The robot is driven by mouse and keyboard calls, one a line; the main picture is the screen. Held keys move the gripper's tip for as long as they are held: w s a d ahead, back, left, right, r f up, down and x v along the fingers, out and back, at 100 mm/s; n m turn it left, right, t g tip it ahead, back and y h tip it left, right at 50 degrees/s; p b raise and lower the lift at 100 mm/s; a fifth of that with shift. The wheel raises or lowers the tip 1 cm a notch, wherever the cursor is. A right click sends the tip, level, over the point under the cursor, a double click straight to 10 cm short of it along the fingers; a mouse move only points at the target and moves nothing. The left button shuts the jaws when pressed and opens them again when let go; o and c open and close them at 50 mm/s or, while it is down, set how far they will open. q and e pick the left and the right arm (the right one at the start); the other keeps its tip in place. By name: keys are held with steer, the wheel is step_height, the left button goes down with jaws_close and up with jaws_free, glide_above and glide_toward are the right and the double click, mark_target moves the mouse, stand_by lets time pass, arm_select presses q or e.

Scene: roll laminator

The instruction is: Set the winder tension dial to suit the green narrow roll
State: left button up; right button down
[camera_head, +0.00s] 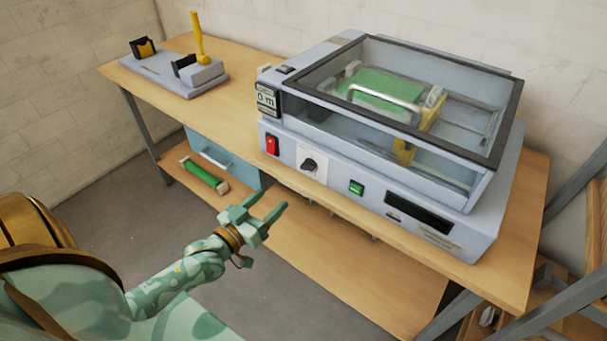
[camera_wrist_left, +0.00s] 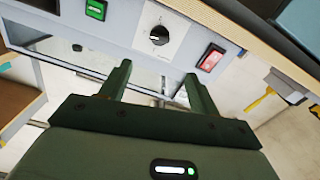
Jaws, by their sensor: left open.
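The dial (camera_head: 309,164) is a black knob on a white plate on the laminator's front panel. It shows in the left wrist view (camera_wrist_left: 159,35) beyond the fingertips; its scale is too small to read. My left gripper (camera_head: 270,200) is open and empty, in front of and below the dial, apart from it. In the left wrist view its two fingers (camera_wrist_left: 158,74) point toward the panel. A green roll (camera_head: 388,86) sits inside the laminator (camera_head: 480,225) under the clear cover. Another green roll (camera_head: 204,175) lies on the lower shelf. My right gripper is out of view.
A red switch (camera_head: 271,145) is left of the dial and a green button (camera_head: 356,187) right of it. A display (camera_head: 266,99) reads 0 m. A grey stand with a yellow lever (camera_head: 199,40) is at the bench's far left. Bench top between stand and laminator is clear.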

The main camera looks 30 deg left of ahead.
mark_target(305, 169)
arm_select(q)
steer(key=w, duration=0.4)
steer(key=w+b, duration=0.1)
steer(key=w, duration=0.4)
steer(key=w+d+b, duration=0.1)
steer(key=w, duration=0.3)
steer(key=shift+w+d, duration=0.1)
steer(key=shift+w, duration=0.15)
steer(key=c, duration=1)
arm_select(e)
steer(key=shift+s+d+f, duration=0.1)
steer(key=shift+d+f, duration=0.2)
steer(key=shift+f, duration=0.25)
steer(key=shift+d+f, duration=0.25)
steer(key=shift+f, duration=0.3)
